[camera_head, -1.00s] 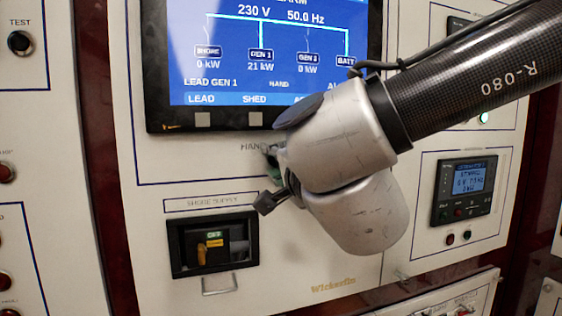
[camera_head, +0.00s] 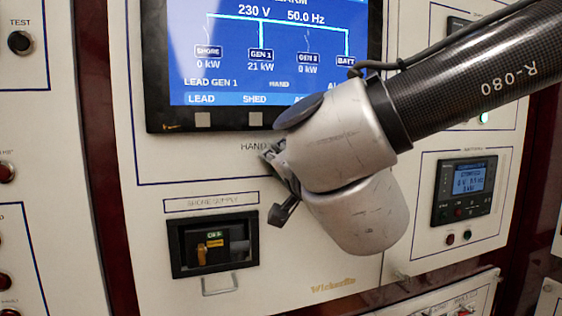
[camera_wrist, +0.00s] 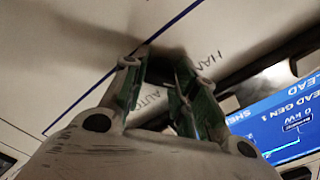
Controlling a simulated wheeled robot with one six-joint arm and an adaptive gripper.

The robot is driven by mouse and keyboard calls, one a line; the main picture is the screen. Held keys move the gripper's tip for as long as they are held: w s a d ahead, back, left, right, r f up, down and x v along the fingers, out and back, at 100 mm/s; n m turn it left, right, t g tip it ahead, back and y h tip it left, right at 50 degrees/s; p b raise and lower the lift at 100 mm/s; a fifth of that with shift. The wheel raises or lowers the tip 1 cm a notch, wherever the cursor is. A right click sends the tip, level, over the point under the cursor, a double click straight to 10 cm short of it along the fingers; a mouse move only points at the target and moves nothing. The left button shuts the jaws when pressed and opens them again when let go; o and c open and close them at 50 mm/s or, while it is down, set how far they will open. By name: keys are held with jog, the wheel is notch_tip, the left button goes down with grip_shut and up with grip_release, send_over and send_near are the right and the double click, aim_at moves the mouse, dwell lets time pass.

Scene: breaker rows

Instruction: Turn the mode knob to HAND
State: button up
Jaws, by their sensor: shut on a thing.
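My gripper (camera_wrist: 158,72) is at the panel face below the screen, its two green-padded fingers closed in around the spot where the mode knob sits. The HAND label (camera_wrist: 207,62) is beside the right finger in the wrist view, and the AUTO label (camera_wrist: 151,98) shows between the fingers. In the head view my gripper (camera_head: 272,156) is mostly hidden behind my wrist, and part of the HAND label (camera_head: 254,146) shows beside it. The screen (camera_head: 270,55) reads LEAD GEN 1 and HAND.
A small controller (camera_head: 464,190) is on the panel to the right. My arm crosses the upper right. The panel left of the gripper is clear.

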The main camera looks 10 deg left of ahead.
jog(key=shift+f, duration=0.1)
jog(key=o, duration=1)
jog(key=shift+s, duration=0.1)
jog(key=v, duration=1.2)
jog(key=shift+a, duration=0.1)
